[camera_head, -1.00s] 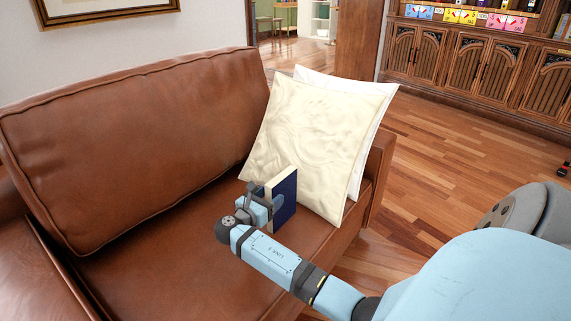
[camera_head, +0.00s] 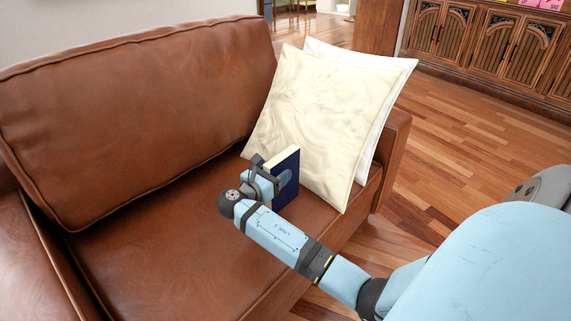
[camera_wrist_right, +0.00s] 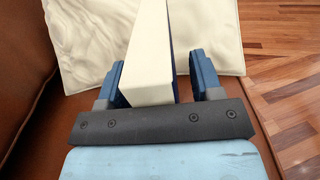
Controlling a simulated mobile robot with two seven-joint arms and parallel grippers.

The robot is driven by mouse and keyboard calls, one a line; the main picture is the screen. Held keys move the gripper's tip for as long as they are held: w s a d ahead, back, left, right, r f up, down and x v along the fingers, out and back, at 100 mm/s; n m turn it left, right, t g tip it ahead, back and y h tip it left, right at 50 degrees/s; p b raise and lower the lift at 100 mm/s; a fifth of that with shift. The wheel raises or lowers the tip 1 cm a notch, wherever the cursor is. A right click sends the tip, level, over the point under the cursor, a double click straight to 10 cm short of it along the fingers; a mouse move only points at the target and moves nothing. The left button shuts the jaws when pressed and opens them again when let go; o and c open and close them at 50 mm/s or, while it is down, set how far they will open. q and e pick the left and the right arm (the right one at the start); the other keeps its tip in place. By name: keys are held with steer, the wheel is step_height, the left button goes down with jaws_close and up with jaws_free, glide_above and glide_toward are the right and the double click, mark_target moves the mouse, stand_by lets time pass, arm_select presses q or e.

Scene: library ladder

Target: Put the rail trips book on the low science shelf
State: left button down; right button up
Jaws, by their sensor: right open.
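A dark blue book (camera_head: 286,181) with cream page edges stands upright on the brown leather sofa (camera_head: 150,245), in front of the cream cushion. Its title cannot be read. My right gripper (camera_head: 268,172) is at the book. My left gripper is not in view. No science shelf can be made out.
A cream cushion (camera_head: 312,115) and a white cushion (camera_head: 397,75) lean at the sofa's right end, close behind the book. The sofa's right arm (camera_head: 393,150) is beside them. Carved wooden cabinets (camera_head: 490,45) stand at the back right, beyond open wooden floor (camera_head: 460,140).

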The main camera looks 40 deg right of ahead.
jaws_close()
steer(key=shift+r, duration=0.1)
stand_by(0.3)
